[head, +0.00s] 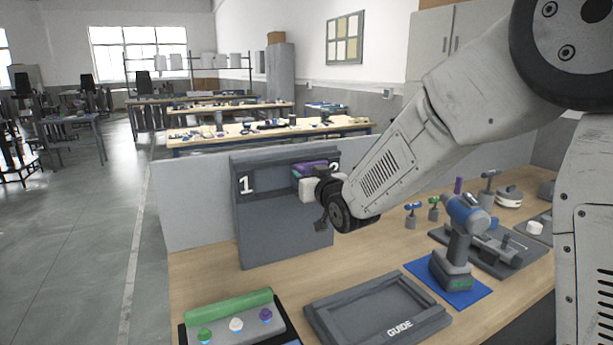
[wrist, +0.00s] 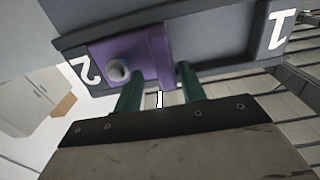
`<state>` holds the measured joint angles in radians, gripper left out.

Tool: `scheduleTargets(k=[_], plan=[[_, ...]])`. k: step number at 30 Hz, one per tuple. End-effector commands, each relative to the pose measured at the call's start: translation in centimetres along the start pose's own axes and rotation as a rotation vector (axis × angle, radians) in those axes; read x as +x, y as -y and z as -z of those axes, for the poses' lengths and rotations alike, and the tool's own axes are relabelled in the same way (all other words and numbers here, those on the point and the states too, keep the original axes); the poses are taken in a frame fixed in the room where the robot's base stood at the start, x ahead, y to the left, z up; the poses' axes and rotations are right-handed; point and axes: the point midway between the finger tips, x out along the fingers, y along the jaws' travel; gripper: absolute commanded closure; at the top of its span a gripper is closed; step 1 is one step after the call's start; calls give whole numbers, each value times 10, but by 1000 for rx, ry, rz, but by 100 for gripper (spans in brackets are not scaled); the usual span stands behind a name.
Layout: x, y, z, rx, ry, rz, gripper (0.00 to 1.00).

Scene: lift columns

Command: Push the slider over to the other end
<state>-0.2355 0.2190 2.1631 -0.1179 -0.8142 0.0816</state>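The slider (head: 309,166) is a purple block in a slot along the top of an upright grey panel (head: 285,225). It sits at the end marked 2, on the right in the head view. In the wrist view the slider (wrist: 145,58) is at the left beside the 2, with a round grey knob (wrist: 118,69) and a raised purple edge. My gripper (wrist: 160,82) is open, its two green fingers apart with the raised edge between their tips. Whether a finger touches it I cannot tell. In the head view my wrist partly hides the slider.
The slot (wrist: 215,38) is empty from the slider towards the 1. On the bench stand a grey GUIDE tray (head: 390,330), a blue drill (head: 458,245) on a blue mat, and a green-backed block with coloured knobs (head: 236,324).

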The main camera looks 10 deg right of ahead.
Motion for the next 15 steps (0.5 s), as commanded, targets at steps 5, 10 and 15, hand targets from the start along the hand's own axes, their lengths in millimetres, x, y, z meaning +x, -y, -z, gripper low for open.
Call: scheduleTargets(k=[5,10,15], plan=[[0,3,0,0,0,4,60],[-8,3,1,-1,-2,4,60],[-36,2,1,-1,0,3,60]])
